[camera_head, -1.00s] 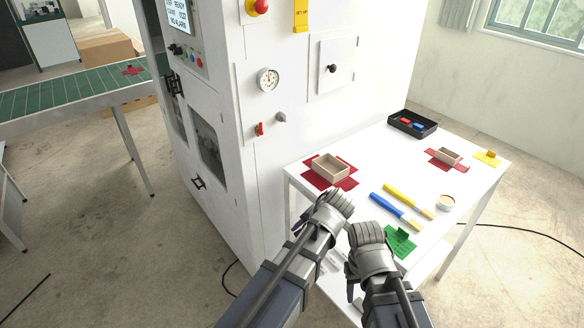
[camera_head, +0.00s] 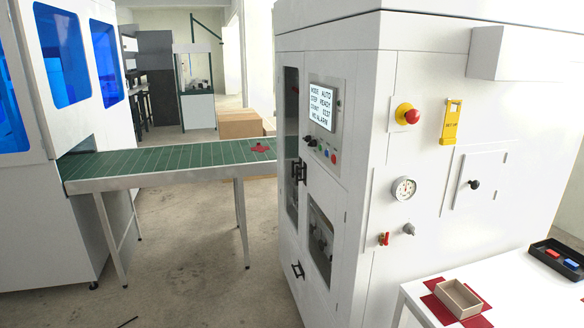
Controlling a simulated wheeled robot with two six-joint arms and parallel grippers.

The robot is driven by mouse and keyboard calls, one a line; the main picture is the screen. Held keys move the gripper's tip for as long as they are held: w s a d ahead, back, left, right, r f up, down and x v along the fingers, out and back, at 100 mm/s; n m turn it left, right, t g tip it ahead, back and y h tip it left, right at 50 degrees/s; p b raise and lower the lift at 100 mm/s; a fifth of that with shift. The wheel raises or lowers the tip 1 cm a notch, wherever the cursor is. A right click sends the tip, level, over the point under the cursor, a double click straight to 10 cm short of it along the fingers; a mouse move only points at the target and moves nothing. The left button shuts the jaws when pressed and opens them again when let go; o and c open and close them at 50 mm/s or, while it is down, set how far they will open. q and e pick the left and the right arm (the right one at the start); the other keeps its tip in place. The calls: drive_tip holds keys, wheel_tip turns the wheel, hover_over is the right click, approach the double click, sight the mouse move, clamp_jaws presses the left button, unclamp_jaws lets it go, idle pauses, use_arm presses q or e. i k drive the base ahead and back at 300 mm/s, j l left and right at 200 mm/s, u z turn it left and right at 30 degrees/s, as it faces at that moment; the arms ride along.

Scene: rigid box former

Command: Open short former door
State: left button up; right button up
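The white box former (camera_head: 400,140) stands at the right of the head view. On its left-facing side are windowed door panels. An upper narrow window (camera_head: 291,125) shows beside the control screen (camera_head: 322,106), with a black handle (camera_head: 299,171) below it. A lower door panel with a window (camera_head: 320,240) has another black handle (camera_head: 298,270) at its lower left. These panels look closed. I cannot tell which one is the short door. Neither of my grippers is in view.
A green conveyor (camera_head: 160,160) runs from a blue-windowed machine (camera_head: 70,60) towards the former. A white table (camera_head: 520,290) with a cardboard tray (camera_head: 458,299) and a black bin (camera_head: 556,258) is at lower right. The floor (camera_head: 210,265) before the former is mostly clear.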

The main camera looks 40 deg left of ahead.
sight(332, 199)
drive_tip(key=i+j, duration=0.15)
drive_tip(key=j, duration=0.25)
drive_tip(key=i+j, duration=0.1)
drive_tip(key=j, duration=0.3)
drive_tip(key=i+j, duration=0.15)
drive_tip(key=j, duration=0.25)
drive_tip(key=i+j, duration=0.15)
drive_tip(key=j, duration=0.25)
drive_tip(key=i+j, duration=0.1)
drive_tip(key=j, duration=0.3)
drive_tip(key=i+j, duration=0.15)
drive_tip(key=j, duration=0.25)
drive_tip(key=i+j, duration=0.1)
drive_tip(key=j, duration=0.3)
